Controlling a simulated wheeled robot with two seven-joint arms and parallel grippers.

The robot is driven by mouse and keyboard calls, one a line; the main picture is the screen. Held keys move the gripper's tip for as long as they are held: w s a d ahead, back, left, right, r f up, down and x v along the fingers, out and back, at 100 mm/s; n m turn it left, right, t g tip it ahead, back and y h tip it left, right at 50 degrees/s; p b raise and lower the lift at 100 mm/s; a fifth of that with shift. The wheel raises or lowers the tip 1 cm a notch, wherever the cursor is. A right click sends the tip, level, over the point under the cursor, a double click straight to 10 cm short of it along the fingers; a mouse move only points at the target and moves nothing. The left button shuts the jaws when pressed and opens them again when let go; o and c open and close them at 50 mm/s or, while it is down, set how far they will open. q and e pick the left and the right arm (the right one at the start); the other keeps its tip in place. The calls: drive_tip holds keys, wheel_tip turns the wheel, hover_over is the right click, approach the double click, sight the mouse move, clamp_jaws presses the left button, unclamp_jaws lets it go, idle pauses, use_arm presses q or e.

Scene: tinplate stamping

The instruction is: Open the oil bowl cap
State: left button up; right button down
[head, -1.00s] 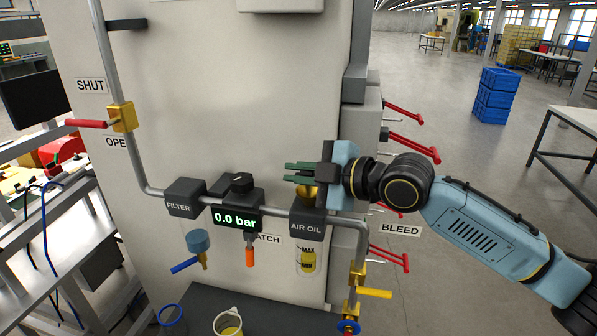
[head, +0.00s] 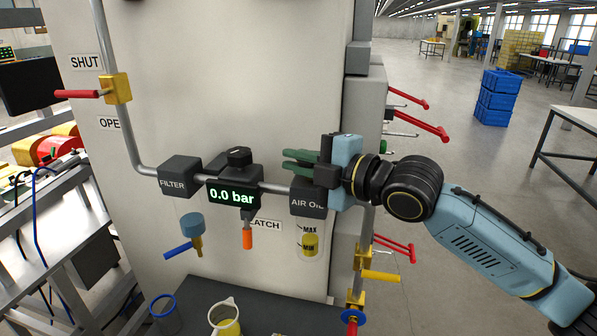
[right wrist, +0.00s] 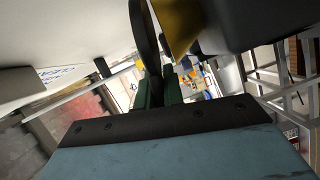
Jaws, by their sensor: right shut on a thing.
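The air oil unit (head: 308,205) is a dark block on the pipe, with a clear bowl (head: 310,242) of yellow oil hanging below it, marked MAX and MIN. My right gripper (head: 288,160) is level just above the block, with its green fingers pointing left. In the right wrist view its fingers (right wrist: 157,92) close on the thin dark edge of the oil bowl cap (right wrist: 148,45). A yellow part (right wrist: 178,25) lies beside that edge, next to the dark block. My left gripper is not in view.
The pressure display (head: 232,196) reads 0.0 bar, left of the air oil unit. The filter (head: 180,178) is further left. A yellow valve with a red handle (head: 76,94) is on the pipe. A cup (head: 224,316) stands on the dark shelf below.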

drive_tip(key=shift+s+f+n+b, duration=0.1)
drive_tip(key=shift+f+n+b, duration=0.75)
drive_tip(key=shift+b, duration=0.85)
drive_tip(key=shift+r+t+y, duration=0.1)
drive_tip(key=shift+t+y, duration=0.2)
drive_tip(key=c, duration=1.5)
unclamp_jaws()
drive_tip(key=b+v, duration=0.2)
drive_tip(key=v, duration=1.1)
drive_tip(key=shift+s, duration=0.15)
